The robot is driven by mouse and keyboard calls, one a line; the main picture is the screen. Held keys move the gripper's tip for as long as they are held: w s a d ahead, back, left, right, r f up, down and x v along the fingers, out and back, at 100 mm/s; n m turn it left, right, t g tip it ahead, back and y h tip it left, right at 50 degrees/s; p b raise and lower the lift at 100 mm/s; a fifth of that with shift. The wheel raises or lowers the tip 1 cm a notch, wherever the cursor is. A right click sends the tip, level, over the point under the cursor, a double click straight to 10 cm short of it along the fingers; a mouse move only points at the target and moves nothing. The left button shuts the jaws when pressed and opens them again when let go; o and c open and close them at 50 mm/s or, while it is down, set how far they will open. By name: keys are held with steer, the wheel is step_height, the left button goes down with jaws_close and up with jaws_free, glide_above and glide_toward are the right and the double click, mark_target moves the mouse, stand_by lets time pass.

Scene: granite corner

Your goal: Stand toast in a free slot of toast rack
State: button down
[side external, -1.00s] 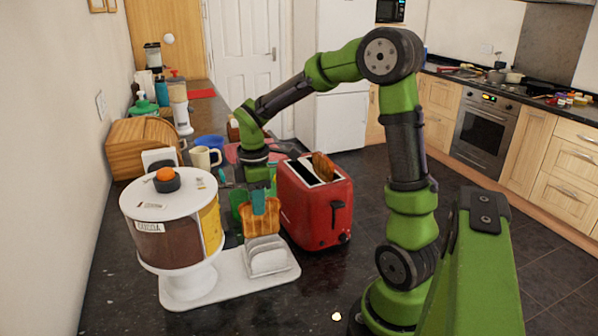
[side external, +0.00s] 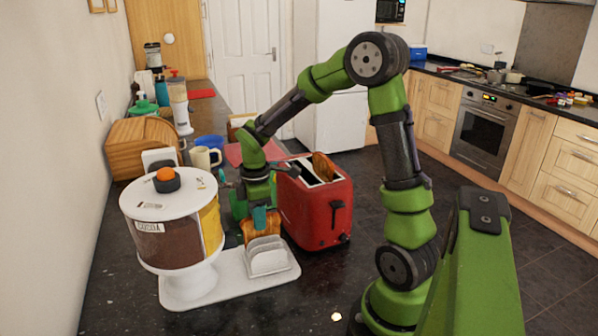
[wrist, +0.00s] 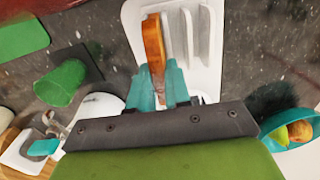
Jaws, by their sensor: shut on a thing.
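My gripper (side external: 262,217) is shut on a slice of toast (side external: 254,229), with its teal fingers pinching the toast's upper part. The toast is browned, upright and on edge; its lower part is hidden behind the white toast rack (side external: 268,258). In the wrist view the toast (wrist: 153,42) runs parallel to the rack's white dividers (wrist: 187,35), just left of them. I cannot tell whether its bottom edge touches the rack's base. Another slice (side external: 322,166) stands in a slot of the red toaster (side external: 318,212).
The rack stands on a white tray (side external: 215,288), beside a white-lidded canister (side external: 172,225) on a pedestal. The toaster is close on the gripper's right. A cream mug (side external: 204,158) and a wooden bread box (side external: 140,146) stand farther back. The dark counter in front is clear.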

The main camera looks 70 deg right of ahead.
steer(key=c, duration=1)
jaws_free()
steer(key=shift+r, duration=4.05)
